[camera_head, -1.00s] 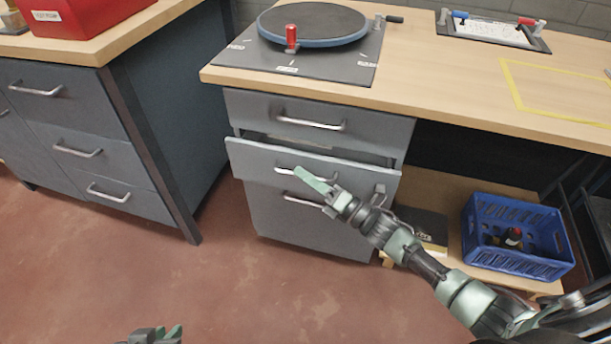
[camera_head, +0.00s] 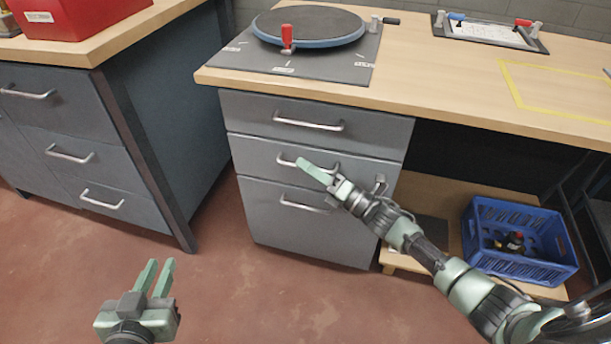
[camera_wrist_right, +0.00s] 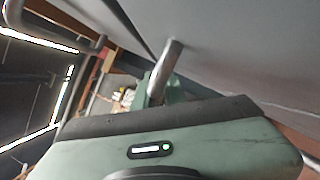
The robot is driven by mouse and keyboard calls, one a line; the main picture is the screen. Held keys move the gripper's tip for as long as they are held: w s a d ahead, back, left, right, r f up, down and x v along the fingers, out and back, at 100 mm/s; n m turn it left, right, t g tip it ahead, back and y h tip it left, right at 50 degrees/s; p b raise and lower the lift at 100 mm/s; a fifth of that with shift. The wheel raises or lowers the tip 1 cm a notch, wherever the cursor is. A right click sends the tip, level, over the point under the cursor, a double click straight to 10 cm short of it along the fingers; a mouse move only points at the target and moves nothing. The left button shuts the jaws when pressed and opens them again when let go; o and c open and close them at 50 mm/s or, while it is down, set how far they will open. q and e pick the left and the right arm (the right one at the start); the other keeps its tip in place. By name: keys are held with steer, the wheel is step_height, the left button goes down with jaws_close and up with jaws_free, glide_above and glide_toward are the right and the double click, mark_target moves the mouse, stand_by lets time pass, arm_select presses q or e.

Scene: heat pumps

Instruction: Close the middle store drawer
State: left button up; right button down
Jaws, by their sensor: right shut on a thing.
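The middle drawer (camera_head: 250,152) of the grey store unit sits flush with the drawer fronts above and below it in the head view. My right gripper (camera_head: 304,166) is at this drawer's front, shut on its metal bar handle (camera_head: 284,161). Part of the handle also shows in the right wrist view (camera_wrist_right: 168,62), close in front of the gripper; the fingers are mostly hidden there. My left gripper (camera_head: 160,270) is open and empty, above the floor at the lower left, away from the unit.
The top drawer (camera_head: 260,105) and bottom drawer (camera_head: 265,225) are shut. A turntable (camera_head: 310,25) stands on the bench above. A blue crate (camera_head: 520,268) sits on a low shelf to the right. Another drawer cabinet (camera_head: 60,110) stands left. The floor between is clear.

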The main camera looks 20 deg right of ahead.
arm_select(q)
steer(key=shift+r, duration=0.4)
arm_select(e)
steer(key=shift+w+d, duration=0.15)
steer(key=shift+d, duration=0.05)
steer(key=shift+r, duration=0.1)
steer(key=c, duration=1.8)
jaws_free()
arm_select(q)
steer(key=shift+w+d, duration=0.1)
steer(key=shift+w, duration=0.05)
arm_select(e)
steer(key=shift+o, duration=0.2)
steer(key=shift+w, duration=0.1)
arm_select(q)
steer(key=shift+f, duration=0.1)
